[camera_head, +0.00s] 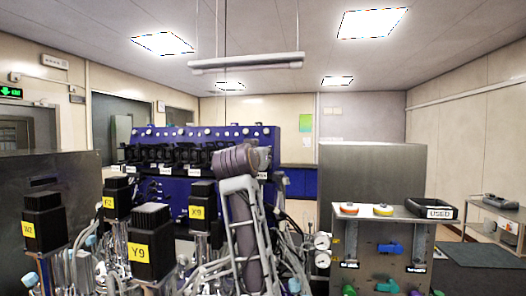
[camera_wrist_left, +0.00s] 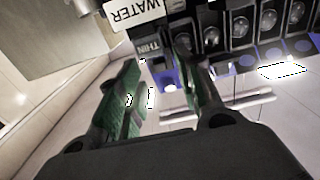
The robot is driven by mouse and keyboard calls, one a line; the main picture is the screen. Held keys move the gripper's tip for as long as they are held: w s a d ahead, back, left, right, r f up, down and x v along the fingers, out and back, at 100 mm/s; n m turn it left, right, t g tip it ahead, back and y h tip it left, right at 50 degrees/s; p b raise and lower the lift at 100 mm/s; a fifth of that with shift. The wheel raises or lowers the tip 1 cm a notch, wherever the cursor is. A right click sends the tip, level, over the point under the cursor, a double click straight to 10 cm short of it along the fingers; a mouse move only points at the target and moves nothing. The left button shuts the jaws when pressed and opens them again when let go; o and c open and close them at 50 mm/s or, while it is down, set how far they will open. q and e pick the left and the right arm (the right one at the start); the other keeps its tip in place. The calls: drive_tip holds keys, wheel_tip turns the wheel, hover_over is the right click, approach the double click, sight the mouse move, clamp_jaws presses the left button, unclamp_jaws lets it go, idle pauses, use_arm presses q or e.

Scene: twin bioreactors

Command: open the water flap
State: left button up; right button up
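A white label reading WATER (camera_wrist_left: 136,14) shows upside down at the top of the left wrist view, beside black fittings on the blue unit. A dark piece marked THIN (camera_wrist_left: 151,47) sits just below it. My left gripper (camera_wrist_left: 158,56) is open, its green-padded fingers apart and pointing at that dark piece; I cannot tell whether they touch it. In the head view, my left gripper (camera_head: 265,158) is at the right part of the blue unit (camera_head: 269,136), largely hidden by my wrist. I cannot make out the water flap's outline there. My right gripper is not in view.
Black motors with yellow labels, such as Y9 (camera_head: 150,240), stand in front of the blue unit at left. A grey cabinet (camera_head: 372,165) and a tray marked USED (camera_head: 438,212) are at right. Tubes and gauges (camera_head: 322,242) crowd the area around my arm.

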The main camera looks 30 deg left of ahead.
use_arm(q)
drive_tip(key=shift+p+x, duration=0.65)
drive_tip(key=shift+x, duration=1.7)
drive_tip(key=c, duration=0.7)
